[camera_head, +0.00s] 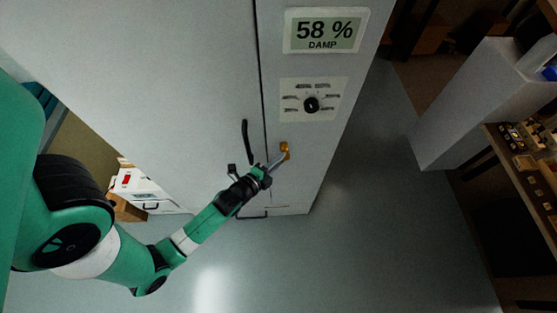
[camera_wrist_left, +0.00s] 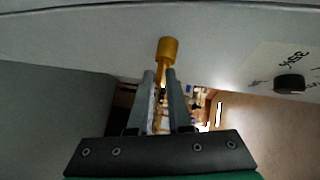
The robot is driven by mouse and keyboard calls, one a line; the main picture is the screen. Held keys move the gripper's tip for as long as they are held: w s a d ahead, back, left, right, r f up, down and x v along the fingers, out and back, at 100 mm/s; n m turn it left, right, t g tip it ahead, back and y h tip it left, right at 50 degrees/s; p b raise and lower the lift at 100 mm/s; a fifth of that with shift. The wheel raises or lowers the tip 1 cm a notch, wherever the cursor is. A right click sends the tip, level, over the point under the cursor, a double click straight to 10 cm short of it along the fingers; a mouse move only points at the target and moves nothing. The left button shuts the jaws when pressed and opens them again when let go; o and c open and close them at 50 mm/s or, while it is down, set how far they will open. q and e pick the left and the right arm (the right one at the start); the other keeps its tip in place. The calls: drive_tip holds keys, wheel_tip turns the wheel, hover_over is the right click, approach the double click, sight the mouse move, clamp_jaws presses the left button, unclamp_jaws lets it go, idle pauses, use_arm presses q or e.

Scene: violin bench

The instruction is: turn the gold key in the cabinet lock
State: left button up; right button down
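The grey cabinet (camera_head: 190,75) has a gold lock fitting (camera_head: 285,147) on its front, right of the door seam. The gold fitting also shows in the left wrist view (camera_wrist_left: 168,50), just beyond my fingertips, with a narrow gold key (camera_wrist_left: 161,76) reaching from it between my fingers. My left gripper (camera_head: 276,163) is at the lock. Its two fingers (camera_wrist_left: 161,82) are close together on either side of the key and appear to press on it. The fingers hide most of the key. My right gripper is not in view.
A black curved handle (camera_head: 246,134) is on the door left of the seam. A dial (camera_head: 311,104) and a "58 % DAMP" display (camera_head: 325,31) sit above the lock. A workbench (camera_head: 515,185) stands at the right, with clear floor (camera_head: 380,220) between.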

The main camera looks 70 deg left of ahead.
use_arm(q)
drive_tip(key=shift+o, duration=0.7)
clamp_jaws()
drive_tip(key=n+t+b, duration=0.1)
drive_tip(key=f+n+t+y+b, duration=0.1)
drive_tip(key=n+t, duration=0.1)
drive_tip(key=shift+s+f, duration=0.1)
drive_tip(key=shift+f, duration=0.05)
idle(0.4)
